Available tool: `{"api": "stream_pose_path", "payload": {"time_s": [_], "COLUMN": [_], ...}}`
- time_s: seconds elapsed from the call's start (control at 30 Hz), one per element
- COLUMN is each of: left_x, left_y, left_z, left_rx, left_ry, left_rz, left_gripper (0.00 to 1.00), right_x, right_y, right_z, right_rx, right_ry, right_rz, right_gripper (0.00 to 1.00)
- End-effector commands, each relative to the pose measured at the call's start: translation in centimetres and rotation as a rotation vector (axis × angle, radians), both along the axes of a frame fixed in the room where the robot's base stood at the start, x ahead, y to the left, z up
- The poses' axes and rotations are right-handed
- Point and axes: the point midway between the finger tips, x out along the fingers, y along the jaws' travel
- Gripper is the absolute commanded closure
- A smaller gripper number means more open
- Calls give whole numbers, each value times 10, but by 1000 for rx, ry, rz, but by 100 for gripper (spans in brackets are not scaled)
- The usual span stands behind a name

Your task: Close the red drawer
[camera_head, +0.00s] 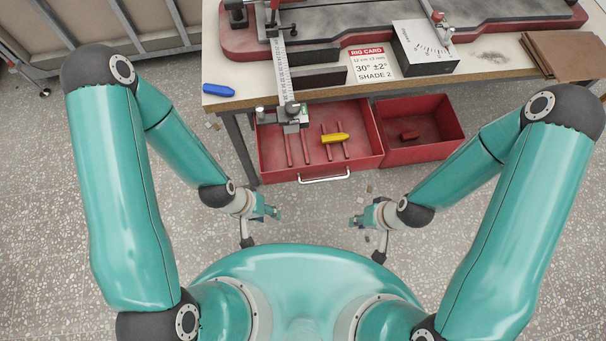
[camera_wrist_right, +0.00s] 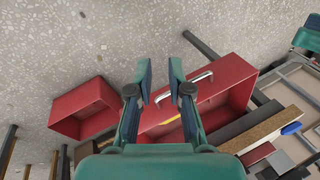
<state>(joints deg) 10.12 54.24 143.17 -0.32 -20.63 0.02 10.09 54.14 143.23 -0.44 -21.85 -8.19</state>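The red drawer (camera_head: 368,160) is pulled out from under the workbench, with a pale bar handle (camera_head: 323,176) on its front. Thin red dividers and a yellow object (camera_head: 335,138) are inside it. In the right wrist view the drawer (camera_wrist_right: 240,75) lies beyond the fingers, partly hidden by them. My left gripper (camera_head: 277,211) is in front of and below the drawer's left part, empty and looking open, though small. My right gripper (camera_head: 355,220) is open and empty, in front of the drawer's right end; its fingers (camera_wrist_right: 161,82) stand apart. Neither touches the drawer.
A second red box (camera_head: 440,150) with a small red block (camera_head: 409,135) is right of the drawer. On the bench (camera_head: 240,97) are a blue object (camera_head: 218,90), a rig card (camera_head: 371,64) and a gauge box (camera_head: 425,48). A ruler fixture (camera_head: 287,80) overhangs the drawer.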

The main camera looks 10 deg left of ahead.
Motion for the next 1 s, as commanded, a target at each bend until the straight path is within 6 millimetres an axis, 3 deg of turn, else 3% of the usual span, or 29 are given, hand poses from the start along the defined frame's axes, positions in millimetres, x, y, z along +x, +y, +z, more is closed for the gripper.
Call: {"api": "stream_pose_path", "payload": {"time_s": [0.17, 0.37, 0.47, 0.6, 0.8, 1.0], "left_x": [0, 0, 0, 0, 0, 0], "left_y": [0, 0, 0, 0, 0, 0], "left_z": [0, -10, -32, -78, -155, -221], "left_rx": [0, 0, 0, 0, 0, 0], "left_ry": [0, 0, 0, 0, 1, 0], "left_rz": [0, 0, 0, 0, 0, 0], "left_gripper": [60, 60, 60, 60, 60, 60], "right_x": [30, 71, 84, 88, 71, 51], "right_y": [5, 33, 52, 81, 104, 107], "right_z": [7, 25, 25, 20, 5, -39], "right_rx": [-40, -148, -237, -421, -703, -719], "right_ry": [-287, -814, -1106, -1553, -2082, -2260], "right_rz": [391, 1011, 1288, 1588, 1696, 1603], "right_gripper": [100, 100, 100, 100, 100, 100]}}
